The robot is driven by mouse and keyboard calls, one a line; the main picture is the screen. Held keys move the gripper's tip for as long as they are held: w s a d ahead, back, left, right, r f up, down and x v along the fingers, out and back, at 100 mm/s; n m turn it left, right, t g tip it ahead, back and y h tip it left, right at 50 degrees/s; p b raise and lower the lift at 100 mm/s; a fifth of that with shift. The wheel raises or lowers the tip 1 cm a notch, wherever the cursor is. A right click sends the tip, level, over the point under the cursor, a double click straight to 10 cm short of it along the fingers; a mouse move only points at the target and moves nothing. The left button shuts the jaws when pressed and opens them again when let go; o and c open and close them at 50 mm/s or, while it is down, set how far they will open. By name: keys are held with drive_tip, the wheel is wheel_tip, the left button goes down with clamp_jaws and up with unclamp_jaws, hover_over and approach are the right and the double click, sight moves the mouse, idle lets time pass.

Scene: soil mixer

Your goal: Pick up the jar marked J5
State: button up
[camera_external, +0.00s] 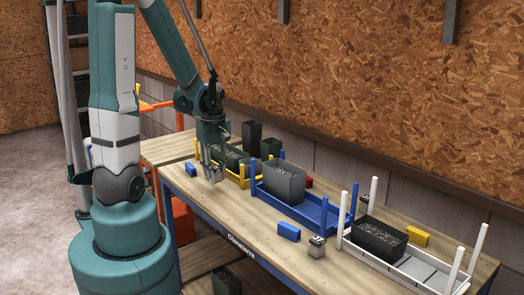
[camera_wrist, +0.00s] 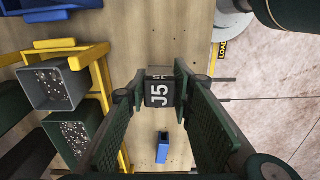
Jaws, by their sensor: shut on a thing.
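The jar marked J5 (camera_wrist: 160,95) is between the two finger pads of my gripper (camera_wrist: 161,88) in the wrist view, its dark label with white letters facing the camera. My gripper is shut on it. In the external view my gripper (camera_external: 211,168) points down over the left part of the bench, beside the yellow rack. The jar is partly hidden by the fingers there, and I cannot tell whether it touches the bench.
A blue block (camera_wrist: 162,150) lies near the jar. The yellow rack (camera_external: 243,180) with dark bins, the blue tray (camera_external: 312,212) with a grey bin (camera_external: 284,181), and the white tray (camera_external: 400,262) stand along the bench. Another jar (camera_external: 317,248) stands near the front edge.

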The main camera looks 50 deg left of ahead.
sight(215, 167)
drive_tip(key=shift+r+p, duration=0.35)
drive_tip(key=shift+r, duration=2.4)
